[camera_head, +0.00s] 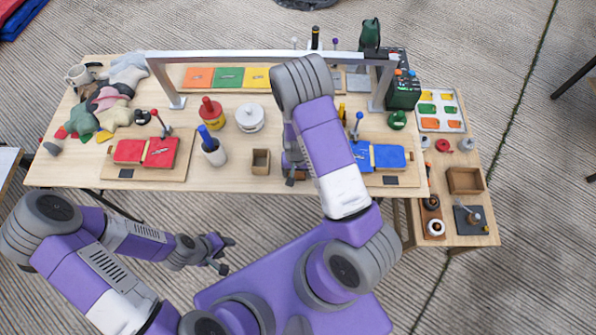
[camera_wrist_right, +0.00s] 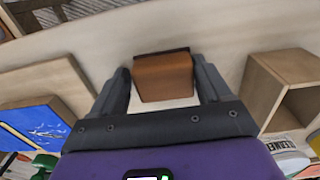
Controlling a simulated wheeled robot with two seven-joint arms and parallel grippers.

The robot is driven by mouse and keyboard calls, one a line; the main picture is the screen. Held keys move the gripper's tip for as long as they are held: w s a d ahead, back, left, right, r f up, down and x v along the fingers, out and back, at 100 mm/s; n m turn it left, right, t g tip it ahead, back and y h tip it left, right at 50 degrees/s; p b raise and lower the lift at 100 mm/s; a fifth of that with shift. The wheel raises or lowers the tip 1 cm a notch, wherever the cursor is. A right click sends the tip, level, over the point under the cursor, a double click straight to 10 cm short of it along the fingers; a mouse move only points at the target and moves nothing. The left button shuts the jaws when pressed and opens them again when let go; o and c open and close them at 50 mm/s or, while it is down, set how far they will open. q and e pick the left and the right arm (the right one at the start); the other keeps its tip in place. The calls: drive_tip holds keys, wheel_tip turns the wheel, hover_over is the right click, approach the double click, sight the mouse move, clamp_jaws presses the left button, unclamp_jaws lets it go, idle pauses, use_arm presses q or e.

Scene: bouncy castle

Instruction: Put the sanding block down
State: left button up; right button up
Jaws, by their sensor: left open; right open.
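The sanding block (camera_wrist_right: 163,76) is a brown block with a darker edge. In the right wrist view it lies between the two fingers of my right gripper (camera_head: 291,168), which is open, with a narrow gap showing at its sides. In the head view a small piece of the block (camera_head: 299,175) shows at the table's front edge, mostly hidden by my right arm. It appears to rest on the wooden table (camera_head: 235,182), though its underside is hidden. My left gripper (camera_head: 227,256) is open and empty, in front of the table and away from the block.
An open wooden box (camera_head: 261,162) stands just left of the block. A blue case (camera_head: 389,157) on a board lies to the right, and a red case (camera_head: 146,152) at the left. A metal gantry (camera_head: 215,56) spans the table. Blue-topped and red-topped bottles stand mid-table.

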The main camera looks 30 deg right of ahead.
drive_tip(key=shift+a+f, duration=0.2)
drive_tip(key=shift+a, duration=0.05)
drive_tip(key=shift+r, duration=0.2)
wheel_tip(320, 180, up, 12)
drive_tip(key=p, duration=0.4)
drive_tip(key=s+a+f, duration=0.1)
drive_tip(key=f, duration=0.1)
drive_tip(key=s+a+f+n, duration=0.1)
drive_tip(key=s+f, duration=0.1)
drive_tip(key=s+a+f+n+y, duration=0.1)
drive_tip(key=s+f, duration=0.1)
drive_tip(key=shift+s+a+f+g, duration=0.15)
drive_tip(key=shift+a+f+g, duration=0.1)
drive_tip(key=shift+f+g, duration=0.1)
drive_tip(key=s+a+f+n+t+y, duration=0.1)
drive_tip(key=s+a+f+y, duration=0.1)
drive_tip(key=s+a, duration=0.3)
drive_tip(key=a+y, duration=0.1)
drive_tip(key=a, duration=0.3)
drive_tip(key=shift+f+n, duration=0.15)
drive_tip(key=shift+n, duration=0.25)
drive_tip(key=shift+s+a+t, duration=0.1)
drive_tip(key=shift+t, duration=0.15)
